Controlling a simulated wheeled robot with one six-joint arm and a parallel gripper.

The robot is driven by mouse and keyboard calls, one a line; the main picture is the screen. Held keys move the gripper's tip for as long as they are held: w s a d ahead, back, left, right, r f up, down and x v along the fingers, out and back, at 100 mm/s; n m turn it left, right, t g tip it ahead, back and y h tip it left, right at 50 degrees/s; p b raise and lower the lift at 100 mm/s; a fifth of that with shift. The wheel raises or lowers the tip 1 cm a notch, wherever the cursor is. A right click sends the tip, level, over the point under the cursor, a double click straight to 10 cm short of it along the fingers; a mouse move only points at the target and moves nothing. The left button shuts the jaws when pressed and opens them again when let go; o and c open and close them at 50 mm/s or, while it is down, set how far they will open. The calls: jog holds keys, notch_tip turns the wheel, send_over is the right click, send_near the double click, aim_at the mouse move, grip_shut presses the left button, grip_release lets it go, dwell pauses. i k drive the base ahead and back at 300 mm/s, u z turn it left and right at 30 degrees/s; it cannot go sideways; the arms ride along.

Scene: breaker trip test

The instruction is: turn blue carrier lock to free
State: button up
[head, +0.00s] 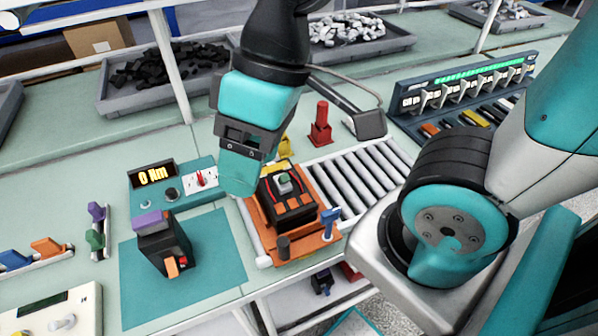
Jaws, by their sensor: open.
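The blue carrier lock (329,220) is a small upright blue handle at the front right corner of the orange carrier (322,241). I cannot read whether it stands at locked or free. The carrier sits on the roller conveyor and bears a black breaker (289,208) with orange marks and a green and white part on top. My gripper (240,188) is open, pointing down, above and left of the carrier, apart from the blue lock. My gripper's fingertips overlap in this view, so the gap between them is hard to see.
A dark device with a purple top (158,243) stands on a teal mat (215,278) at left. Behind it is a torque display box (172,184). A red post (321,127) stands beyond the rollers (358,175). My arm's links fill the right side.

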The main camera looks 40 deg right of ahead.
aim_at(327, 218)
jog(key=k, duration=0.5)
jog(key=z, duration=2.1)
jog(key=k, duration=1.1)
jog(key=u, duration=1.95)
jog(key=i, duration=0.5)
jog(key=u, duration=0.05)
